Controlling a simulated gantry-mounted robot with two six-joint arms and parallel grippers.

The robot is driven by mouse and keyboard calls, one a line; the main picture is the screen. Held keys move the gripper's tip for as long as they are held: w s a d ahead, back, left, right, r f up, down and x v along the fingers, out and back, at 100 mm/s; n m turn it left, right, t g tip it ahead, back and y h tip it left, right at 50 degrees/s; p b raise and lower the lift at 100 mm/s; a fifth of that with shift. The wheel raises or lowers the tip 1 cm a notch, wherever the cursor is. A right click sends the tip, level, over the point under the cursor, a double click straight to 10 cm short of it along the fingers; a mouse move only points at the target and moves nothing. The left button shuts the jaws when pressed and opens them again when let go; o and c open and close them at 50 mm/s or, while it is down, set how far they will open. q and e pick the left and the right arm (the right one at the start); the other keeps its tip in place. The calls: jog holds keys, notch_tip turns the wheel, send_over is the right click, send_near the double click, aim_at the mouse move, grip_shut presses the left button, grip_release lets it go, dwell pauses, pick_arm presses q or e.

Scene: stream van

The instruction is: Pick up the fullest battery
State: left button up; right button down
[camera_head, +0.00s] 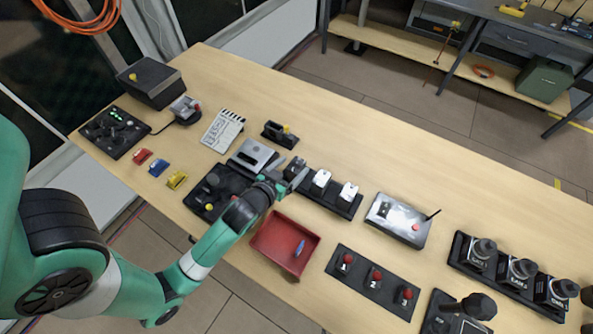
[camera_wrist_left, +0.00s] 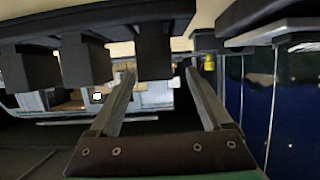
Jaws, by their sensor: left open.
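Small battery-like blocks with white tops stand in a black rack (camera_head: 342,207) near the table's middle. I see a middle block (camera_head: 321,178) and a right block (camera_head: 348,192) clearly. The left end of the rack is partly covered by my left gripper (camera_head: 289,180), which is at that end, open. In the left wrist view, the two fingers of my left gripper (camera_wrist_left: 165,92) are apart, with dark blocks (camera_wrist_left: 86,60) close beyond them. I see nothing held between the fingers. Charge levels are too small to read. My right gripper is not in view.
A red tray (camera_head: 264,245) with a small blue item sits in front of the rack. A silver box with an antenna (camera_head: 398,219) is to its right. A grey device (camera_head: 252,155), a clapperboard (camera_head: 222,131) and a red-knobbed panel (camera_head: 374,281) surround it. The table's back right is clear.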

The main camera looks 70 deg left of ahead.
aim_at(301, 160)
pick_arm(q)
jog(key=b+x, duration=0.1)
jog(key=x, duration=0.3)
jog(key=shift+w+f, duration=0.25)
jog(key=shift+w, duration=0.1)
jog(key=shift+w+a, duration=0.25)
jog(key=shift+w, duration=0.05)
grip_shut()
